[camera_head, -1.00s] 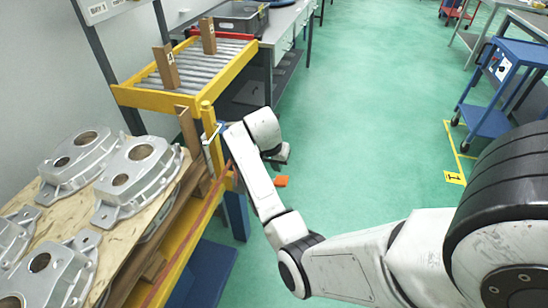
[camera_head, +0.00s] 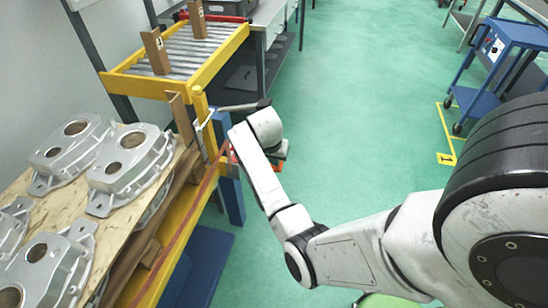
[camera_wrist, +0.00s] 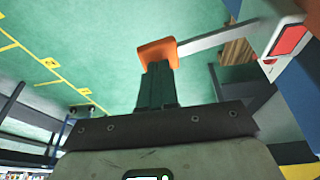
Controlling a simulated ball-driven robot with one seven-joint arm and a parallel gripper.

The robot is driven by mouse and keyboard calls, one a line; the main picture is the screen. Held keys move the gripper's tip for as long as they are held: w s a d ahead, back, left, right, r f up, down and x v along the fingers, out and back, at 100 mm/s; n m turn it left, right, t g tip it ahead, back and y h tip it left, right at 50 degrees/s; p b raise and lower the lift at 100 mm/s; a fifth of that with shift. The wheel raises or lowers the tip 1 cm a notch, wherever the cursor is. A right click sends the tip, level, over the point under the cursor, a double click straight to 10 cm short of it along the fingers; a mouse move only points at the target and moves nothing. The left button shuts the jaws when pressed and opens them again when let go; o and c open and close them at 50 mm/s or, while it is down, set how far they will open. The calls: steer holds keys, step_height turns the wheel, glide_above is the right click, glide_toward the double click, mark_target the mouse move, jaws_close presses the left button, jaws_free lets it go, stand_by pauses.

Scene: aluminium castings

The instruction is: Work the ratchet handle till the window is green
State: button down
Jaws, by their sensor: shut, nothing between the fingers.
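The ratchet handle is a pale flat lever (camera_wrist: 215,38) with an orange grip (camera_wrist: 157,52). In the wrist view it runs right to a light housing (camera_wrist: 268,62) with a red window (camera_wrist: 290,42). My gripper (camera_wrist: 158,68) is shut and empty, its dark fingertips right up against the orange grip; whether they touch it I cannot tell. In the head view my gripper (camera_head: 281,157) is right of the yellow frame, with a little of the orange grip (camera_head: 284,167) showing just below it. My arm hides most of the ratchet there.
A yellow frame (camera_head: 187,245) with grey castings (camera_head: 130,160) on a wooden board stands at left. A roller conveyor (camera_head: 185,52) lies beyond. A grey bar with a black end (camera_head: 240,106) sticks out behind my wrist. Green floor (camera_head: 360,120) is open to the right.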

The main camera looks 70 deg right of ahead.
steer(key=f+t, duration=0.1)
steer(key=s+f+t, duration=0.1)
steer(key=f, duration=0.1)
steer(key=s+f+t, duration=0.1)
steer(key=f, duration=0.1)
steer(key=shift+s+d+m+t, duration=0.1)
steer(key=shift+m+t, duration=0.2)
steer(key=shift+t, duration=0.1)
step_height(320, 180, down, 3)
steer(key=shift+s+r+t, duration=0.1)
steer(key=shift+r+t, duration=0.05)
steer(key=shift+t, duration=0.25)
steer(key=shift+s, duration=0.1)
step_height(320, 180, up, 13)
steer(key=p, duration=0.5)
glide_above(281, 169)
steer(key=s+a, duration=0.2)
steer(key=s, duration=0.3)
steer(key=shift+s+d, duration=0.15)
steer(key=shift+s, duration=0.05)
